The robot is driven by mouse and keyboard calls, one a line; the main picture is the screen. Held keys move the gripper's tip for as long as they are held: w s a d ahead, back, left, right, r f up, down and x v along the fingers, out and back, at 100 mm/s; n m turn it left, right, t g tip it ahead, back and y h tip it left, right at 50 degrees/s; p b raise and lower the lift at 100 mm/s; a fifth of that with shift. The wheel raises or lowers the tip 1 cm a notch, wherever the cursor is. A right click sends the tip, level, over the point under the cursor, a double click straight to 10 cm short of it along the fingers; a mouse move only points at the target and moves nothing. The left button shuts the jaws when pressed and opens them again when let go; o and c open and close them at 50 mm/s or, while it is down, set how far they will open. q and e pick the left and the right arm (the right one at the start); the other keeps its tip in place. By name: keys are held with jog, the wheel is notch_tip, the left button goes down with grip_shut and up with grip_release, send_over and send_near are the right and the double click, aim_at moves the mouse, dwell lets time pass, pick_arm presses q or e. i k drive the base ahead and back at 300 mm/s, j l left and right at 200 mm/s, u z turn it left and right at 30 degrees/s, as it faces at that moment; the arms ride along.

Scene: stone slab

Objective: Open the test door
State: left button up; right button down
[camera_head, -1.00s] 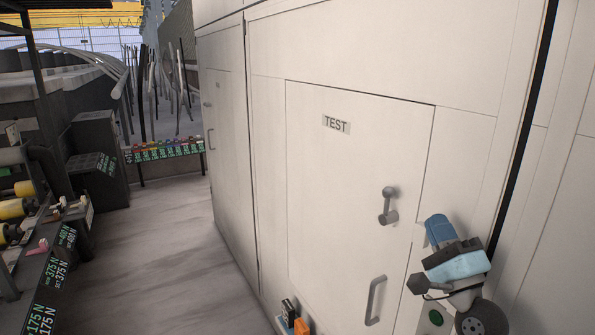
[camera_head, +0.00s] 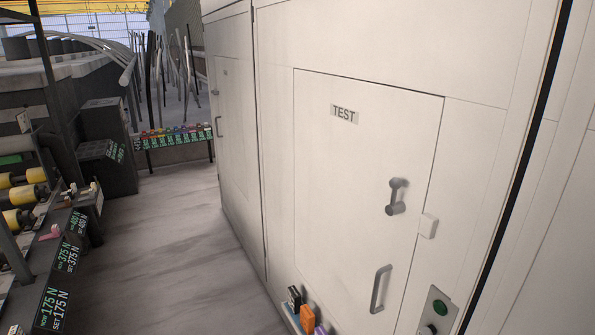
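The test door (camera_head: 340,180) is a flat white panel in a white cabinet, with a "TEST" label (camera_head: 344,114) near its top. It sits flush with the cabinet face and looks closed. A grey latch handle (camera_head: 396,197) is on its right side, with a grey pull handle (camera_head: 380,289) below it. A small white block (camera_head: 428,226) sits at the door's right edge beside the latch. Neither of my grippers is in view.
A grey panel with a green button (camera_head: 439,308) is at the lower right. Small coloured items, one orange (camera_head: 307,318), stand low by the door. Clear floor (camera_head: 190,240) runs left of the cabinet. A bench with force displays (camera_head: 58,290) stands at far left.

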aim_at(352, 136)
jog(key=i+j+z, duration=0.5)
jog(key=z, duration=0.25)
jog(key=i+j+z, duration=0.1)
jog(key=j+z, duration=0.25)
jog(key=i+j, duration=0.05)
jog(key=j, duration=0.05)
